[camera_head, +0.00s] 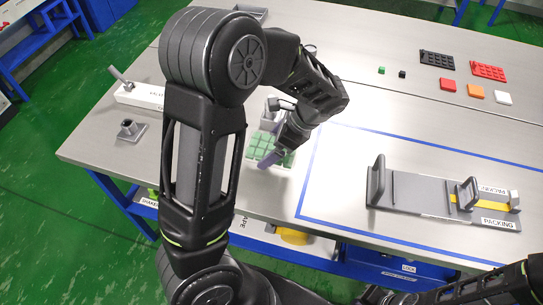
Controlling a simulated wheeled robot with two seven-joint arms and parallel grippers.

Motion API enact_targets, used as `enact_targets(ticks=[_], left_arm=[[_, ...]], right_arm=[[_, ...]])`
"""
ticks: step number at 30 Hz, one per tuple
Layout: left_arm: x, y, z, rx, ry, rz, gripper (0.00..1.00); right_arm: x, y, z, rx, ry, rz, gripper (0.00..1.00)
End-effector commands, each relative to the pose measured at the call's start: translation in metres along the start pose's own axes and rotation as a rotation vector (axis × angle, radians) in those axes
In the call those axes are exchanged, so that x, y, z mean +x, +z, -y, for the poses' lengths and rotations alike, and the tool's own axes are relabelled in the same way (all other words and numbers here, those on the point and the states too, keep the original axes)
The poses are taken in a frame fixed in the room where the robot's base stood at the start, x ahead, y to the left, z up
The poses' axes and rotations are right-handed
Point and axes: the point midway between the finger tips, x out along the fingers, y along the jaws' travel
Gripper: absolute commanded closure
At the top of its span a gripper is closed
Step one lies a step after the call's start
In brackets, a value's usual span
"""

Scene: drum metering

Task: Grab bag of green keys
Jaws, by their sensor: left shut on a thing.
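The bag of green keys (258,142) shows as a block of pale green squares on the grey table, near its front edge and left of the blue taped outline. My left gripper (271,156) reaches down over it from above and is shut on it. The gripper and its wrist hide part of the bag, and I cannot tell whether the bag is lifted off the table. My right arm shows only in part at the lower right, and its gripper is out of view.
A grey packing fixture (420,195) with upright handles stands inside the blue outline. Black (437,60) and red (488,72) grids and small coloured blocks lie at the back right. A white bar (140,96) and grey stand (131,130) are at the left.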

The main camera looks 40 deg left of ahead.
Motion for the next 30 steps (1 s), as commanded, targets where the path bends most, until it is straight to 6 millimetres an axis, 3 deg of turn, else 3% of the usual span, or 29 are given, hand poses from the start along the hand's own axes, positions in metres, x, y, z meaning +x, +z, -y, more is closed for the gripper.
enact_targets(ticks=[3,9,30], left_arm=[[-0.018,0.01,0.001,-0.003,-0.002,-0.003,0.56],[-0.033,0.019,0.0,0.0,0.0,-0.001,0.56],[-0.033,0.019,0.0,0.0,0.001,0.0,0.56]], right_arm=[[0.003,0.0,-0.001,-0.001,-0.001,-0.001,1.0],[0.003,-0.001,-0.001,-0.001,-0.002,-0.001,1.0],[0.004,-0.001,-0.001,-0.001,-0.001,-0.001,1.0]])
